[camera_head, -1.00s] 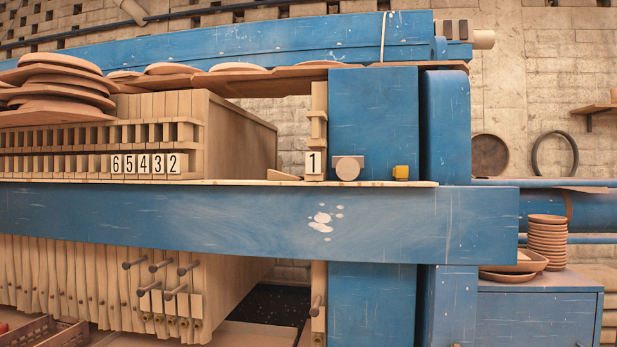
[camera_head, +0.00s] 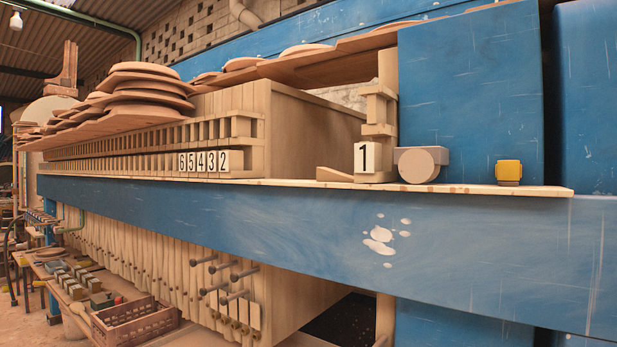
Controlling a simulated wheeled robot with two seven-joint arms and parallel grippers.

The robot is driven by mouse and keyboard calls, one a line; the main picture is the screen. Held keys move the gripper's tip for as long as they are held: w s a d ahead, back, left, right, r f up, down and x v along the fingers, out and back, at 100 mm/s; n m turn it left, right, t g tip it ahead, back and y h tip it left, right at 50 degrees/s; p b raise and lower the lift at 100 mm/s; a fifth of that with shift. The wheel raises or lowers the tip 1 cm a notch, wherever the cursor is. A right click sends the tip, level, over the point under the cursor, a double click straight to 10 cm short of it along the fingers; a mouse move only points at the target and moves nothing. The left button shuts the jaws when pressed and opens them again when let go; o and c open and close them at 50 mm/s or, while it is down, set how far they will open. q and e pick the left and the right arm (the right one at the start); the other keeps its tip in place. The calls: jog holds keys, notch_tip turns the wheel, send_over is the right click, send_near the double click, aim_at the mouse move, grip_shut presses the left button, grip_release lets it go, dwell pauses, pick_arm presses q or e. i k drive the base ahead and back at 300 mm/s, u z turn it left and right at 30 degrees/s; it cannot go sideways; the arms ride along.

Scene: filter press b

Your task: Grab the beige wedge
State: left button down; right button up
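The beige wedge (camera_head: 339,174) lies on the thin wooden strip (camera_head: 470,188) along the top of the blue beam. Its thin end points right, toward the plate with the "1" label (camera_head: 366,157), and its thicker end is at the left. It sits in the gap between the stack of press plates (camera_head: 300,125) and that plate. Neither of my grippers shows in the head view.
Right of the "1" label stand a beige round piece with a grey block (camera_head: 420,164) and a small yellow block (camera_head: 509,171). The blue beam (camera_head: 300,225) runs across the front. Several handles (camera_head: 235,275) stick out below it. A crate (camera_head: 133,322) is at lower left.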

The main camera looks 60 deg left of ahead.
aim_at(323, 175)
jog(key=u, duration=1.75)
